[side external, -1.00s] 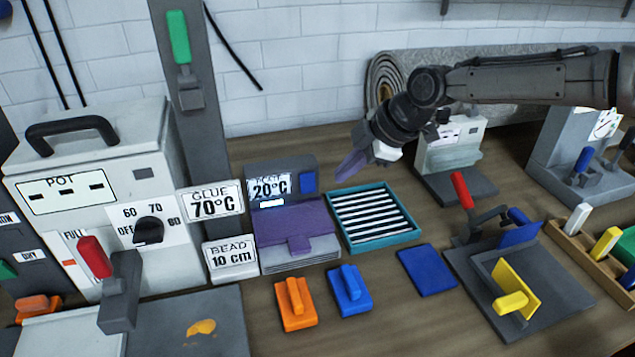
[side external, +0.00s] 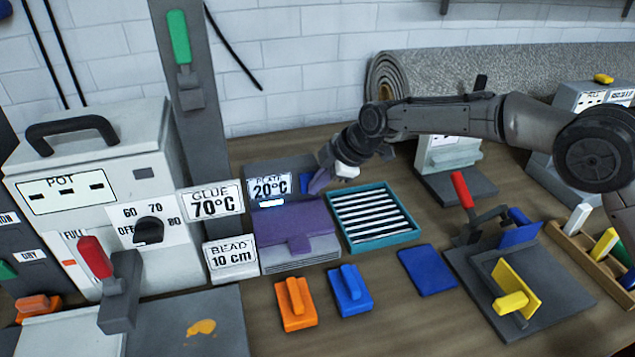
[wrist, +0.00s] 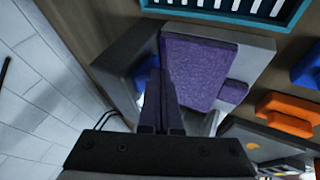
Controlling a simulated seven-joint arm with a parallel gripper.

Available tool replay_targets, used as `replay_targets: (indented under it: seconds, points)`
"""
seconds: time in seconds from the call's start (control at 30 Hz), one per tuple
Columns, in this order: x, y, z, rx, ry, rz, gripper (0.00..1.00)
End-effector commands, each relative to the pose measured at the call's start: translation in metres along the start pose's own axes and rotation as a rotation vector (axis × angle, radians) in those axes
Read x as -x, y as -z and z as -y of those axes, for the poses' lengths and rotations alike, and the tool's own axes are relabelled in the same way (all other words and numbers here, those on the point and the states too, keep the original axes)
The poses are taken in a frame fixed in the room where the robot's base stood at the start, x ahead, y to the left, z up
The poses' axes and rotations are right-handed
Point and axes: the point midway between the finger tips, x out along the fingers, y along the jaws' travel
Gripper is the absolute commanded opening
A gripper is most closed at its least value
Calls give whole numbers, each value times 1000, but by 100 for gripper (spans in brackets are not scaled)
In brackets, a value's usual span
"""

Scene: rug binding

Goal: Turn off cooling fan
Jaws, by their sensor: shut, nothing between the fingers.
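A grey unit with a purple pad (side external: 285,222) and a sign reading 20°C (side external: 269,187) stands mid-bench. A blue switch (side external: 304,180) sits at the right end of its raised back, partly hidden by my gripper. Nothing readable is labelled as a fan. My gripper (side external: 318,184) is shut and empty, its purple fingers pointing down at the blue switch. In the wrist view the shut fingers (wrist: 159,75) lie beside the blue switch (wrist: 145,76) and the purple pad (wrist: 198,72). I cannot tell whether they touch the switch.
A teal slotted tray (side external: 372,245) stands right of the unit. In front are an orange-handled block (side external: 296,305) and a blue-handled block (side external: 349,291). Signs reading 70°C (side external: 212,203) and 10 cm (side external: 230,255) stand left. A rolled grey rug (side external: 470,75) lies behind my arm.

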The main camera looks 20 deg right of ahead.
Motion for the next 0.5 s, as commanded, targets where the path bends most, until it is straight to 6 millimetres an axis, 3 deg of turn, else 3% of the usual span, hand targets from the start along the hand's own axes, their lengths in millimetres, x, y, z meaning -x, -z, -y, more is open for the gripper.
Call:
replay_targets:
  seconds: [0.5]
  points:
    - [-10,-4,1,-1,0,0,0]
